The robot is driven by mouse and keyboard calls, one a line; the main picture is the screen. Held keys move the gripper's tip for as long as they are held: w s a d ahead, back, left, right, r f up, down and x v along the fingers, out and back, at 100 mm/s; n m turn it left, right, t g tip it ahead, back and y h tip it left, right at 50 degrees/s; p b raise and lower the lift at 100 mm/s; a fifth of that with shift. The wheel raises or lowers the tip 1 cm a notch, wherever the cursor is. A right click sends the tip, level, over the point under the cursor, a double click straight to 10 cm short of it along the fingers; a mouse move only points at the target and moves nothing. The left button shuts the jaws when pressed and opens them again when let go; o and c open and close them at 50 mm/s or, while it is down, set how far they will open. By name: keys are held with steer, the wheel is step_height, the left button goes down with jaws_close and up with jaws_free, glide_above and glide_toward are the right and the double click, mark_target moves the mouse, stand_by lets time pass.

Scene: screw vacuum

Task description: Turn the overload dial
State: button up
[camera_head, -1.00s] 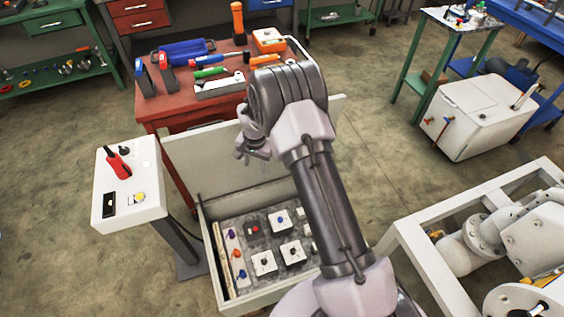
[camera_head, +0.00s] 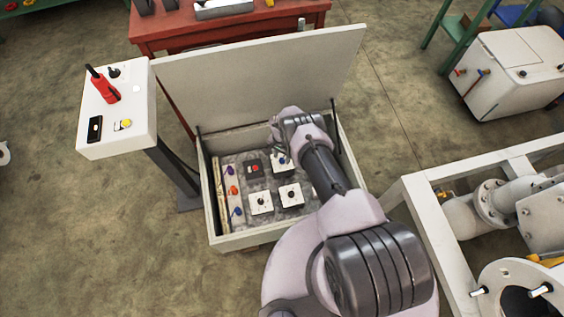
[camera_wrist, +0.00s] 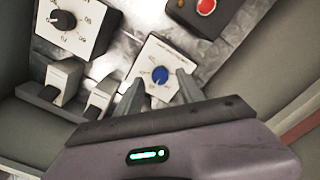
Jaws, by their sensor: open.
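The box (camera_head: 212,222) holds a metal panel with several dials and knobs. A dial with a blue knob (camera_wrist: 160,75) on a white square plate (camera_wrist: 150,52) sits between my gripper's fingertips in the wrist view. My gripper (camera_wrist: 160,85) is open, with one finger on each side of the blue knob; I cannot tell if they touch it. In the head view the plate with the blue knob (camera_head: 281,160) is partly hidden by my arm. A black dial on a white plate (camera_wrist: 64,20) is at upper left in the wrist view. Which dial is the overload one is not legible.
The box's raised lid (camera_head: 262,85) stands behind the panel. A red button (camera_wrist: 206,6) and white switches (camera_wrist: 62,78) are near the blue knob. A white pedestal (camera_head: 118,115) is at left, a white pipe frame (camera_head: 440,235) at right.

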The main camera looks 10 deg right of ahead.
steer(key=shift+f+b, duration=0.35)
steer(key=shift+f, duration=0.55)
jaws_close()
steer(key=shift+n, duration=0.3)
steer(key=n, duration=1.1)
